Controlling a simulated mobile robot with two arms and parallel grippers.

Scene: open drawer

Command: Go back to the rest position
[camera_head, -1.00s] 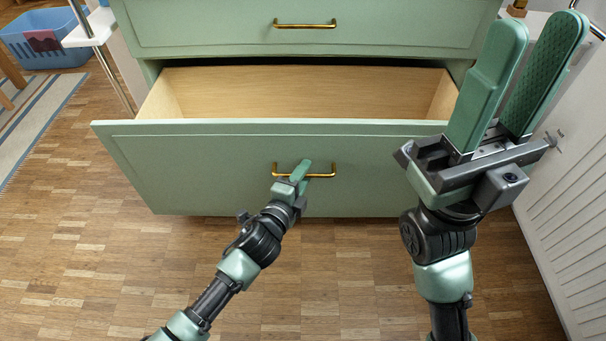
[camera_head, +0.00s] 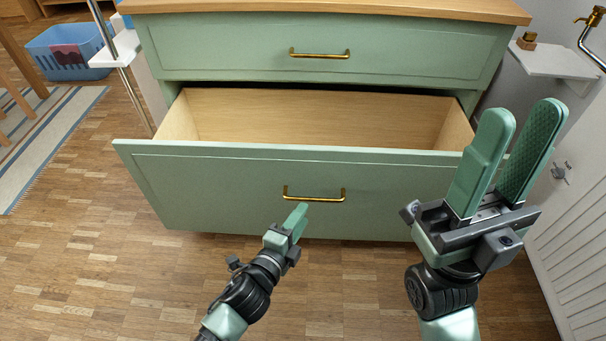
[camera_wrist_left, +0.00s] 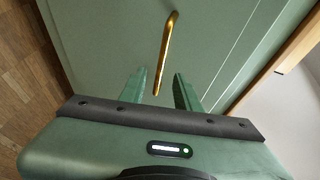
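The green lower drawer (camera_head: 230,190) stands pulled out, and its wooden inside looks empty. Its brass handle (camera_head: 314,194) is on the front face.
The closed upper drawer (camera_head: 390,55) with its own handle is above, under a wooden top (camera_head: 400,10). A blue basket (camera_head: 65,55) and a striped rug (camera_head: 50,135) lie at the left. A white panelled surface (camera_head: 575,220) stands at the right. The floor in front is clear.

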